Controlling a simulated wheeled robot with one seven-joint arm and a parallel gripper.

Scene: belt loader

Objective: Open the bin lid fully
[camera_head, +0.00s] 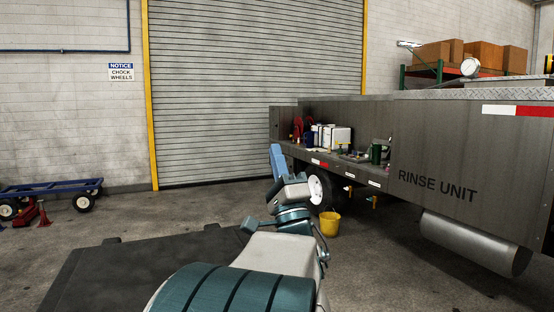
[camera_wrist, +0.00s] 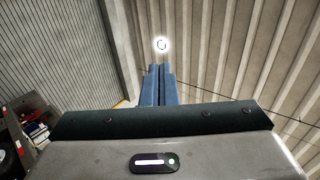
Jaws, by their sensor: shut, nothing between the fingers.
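My gripper (camera_head: 276,148) points upward in the head view, in front of the rinse unit and to the left of its open side bay. Its blue fingers are together and empty; they also show in the wrist view (camera_wrist: 159,68), against the ceiling. The rinse unit (camera_head: 437,160) is a dark grey vehicle body on the right. Its side bay (camera_head: 342,160) is open and holds a white box, a green container and several small items. A dark panel (camera_head: 283,122) stands at the bay's left end; I cannot tell whether it is a lid. No bin lid is clearly recognisable.
A blue cart (camera_head: 52,189) stands at far left. A roller door (camera_head: 255,80) closes the back.

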